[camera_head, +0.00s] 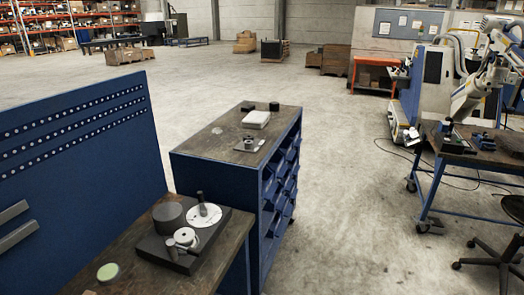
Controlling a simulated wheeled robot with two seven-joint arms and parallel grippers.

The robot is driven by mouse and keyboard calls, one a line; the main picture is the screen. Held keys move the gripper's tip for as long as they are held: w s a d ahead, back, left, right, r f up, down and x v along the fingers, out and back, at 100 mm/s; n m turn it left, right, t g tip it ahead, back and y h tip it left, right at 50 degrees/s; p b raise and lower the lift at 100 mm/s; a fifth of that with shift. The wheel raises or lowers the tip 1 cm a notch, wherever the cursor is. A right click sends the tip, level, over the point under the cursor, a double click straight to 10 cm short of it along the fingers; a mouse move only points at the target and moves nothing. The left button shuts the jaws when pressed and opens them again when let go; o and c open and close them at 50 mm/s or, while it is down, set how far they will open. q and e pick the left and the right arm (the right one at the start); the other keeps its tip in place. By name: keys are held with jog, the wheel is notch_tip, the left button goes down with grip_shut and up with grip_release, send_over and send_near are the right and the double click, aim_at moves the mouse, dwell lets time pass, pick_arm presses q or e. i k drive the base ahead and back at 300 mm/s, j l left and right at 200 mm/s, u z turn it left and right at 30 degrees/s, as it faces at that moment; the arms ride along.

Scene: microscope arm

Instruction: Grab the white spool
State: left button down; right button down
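A white spool (186,237) sits on a dark base plate (152,248) on the near wooden worktop. It stands close to the front edge of a white disc (213,214), which has a dark upright post on it. A dark round cylinder (168,215) stands behind the spool to the left. A small grey cylindrical part (172,250) is just left of and in front of the spool, and I cannot tell whether they touch. Neither of my grippers is in view.
A blue panel (85,160) with grey bars rises left of the near worktop. A pale green disc (108,271) lies at its front. A blue cabinet (215,185) with small items on top stands behind. Open concrete floor lies right, before a blue-legged table (480,165).

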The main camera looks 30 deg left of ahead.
aim_at(184, 237)
jog(key=u, duration=1.6)
